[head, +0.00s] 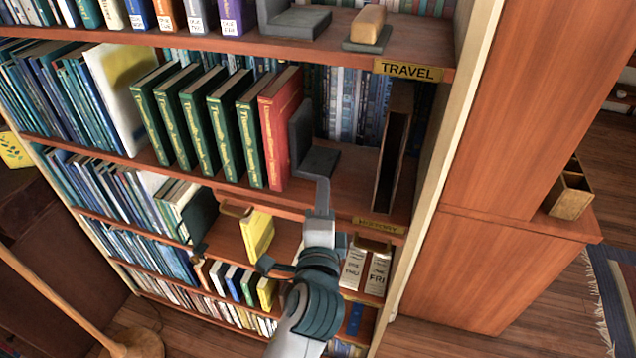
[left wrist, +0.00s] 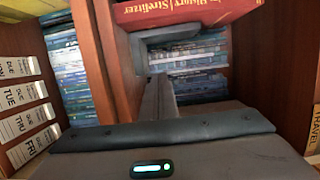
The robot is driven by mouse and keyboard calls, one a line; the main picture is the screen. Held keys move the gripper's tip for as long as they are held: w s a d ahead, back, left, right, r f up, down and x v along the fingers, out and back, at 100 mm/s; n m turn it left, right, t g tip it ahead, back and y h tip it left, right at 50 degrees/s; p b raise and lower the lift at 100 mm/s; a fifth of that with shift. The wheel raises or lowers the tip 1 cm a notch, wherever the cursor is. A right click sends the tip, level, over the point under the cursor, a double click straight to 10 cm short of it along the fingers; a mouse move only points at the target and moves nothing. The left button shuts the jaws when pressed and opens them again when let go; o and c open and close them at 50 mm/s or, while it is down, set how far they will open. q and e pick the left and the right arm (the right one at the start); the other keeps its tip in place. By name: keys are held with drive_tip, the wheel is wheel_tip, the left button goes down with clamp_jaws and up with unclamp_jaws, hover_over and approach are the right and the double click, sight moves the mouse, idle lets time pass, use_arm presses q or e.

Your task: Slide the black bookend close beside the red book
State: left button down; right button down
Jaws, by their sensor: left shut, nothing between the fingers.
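The red book (head: 280,128) stands upright at the right end of a row of green books on the shelf; its cover also shows at the top of the left wrist view (left wrist: 185,12). The black bookend (head: 301,138) stands just right of it, upright plate toward the book, base reaching right. Any small gap between plate and book is hard to judge. In the left wrist view the bookend (left wrist: 168,34) lies below the red cover. My left gripper (head: 322,185) is shut and empty, its tips at the front of the bookend's base; I cannot tell whether they touch. My right gripper is out of view.
A dark upright open box (head: 391,150) stands right of the bookend, with bare shelf between them. Green books (head: 203,122) stand to the left. A shelf with another bookend (head: 296,20) is above. The shelf's side panel (head: 437,160) closes the right.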

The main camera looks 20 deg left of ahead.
sight(298, 156)
use_arm(q)
drive_tip(key=p+x, duration=0.3)
drive_tip(key=x, duration=0.6)
drive_tip(key=shift+w+a+r, duration=0.1)
drive_tip(key=shift+w+r, duration=0.1)
drive_tip(key=shift+a+p, duration=0.75)
drive_tip(key=shift+a, duration=0.45)
drive_tip(key=shift+s+a+f, duration=0.15)
drive_tip(key=shift+a, duration=0.6)
drive_tip(key=shift+a+p, duration=0.7)
drive_tip(key=shift+a, duration=0.45)
drive_tip(key=shift+d, duration=0.15)
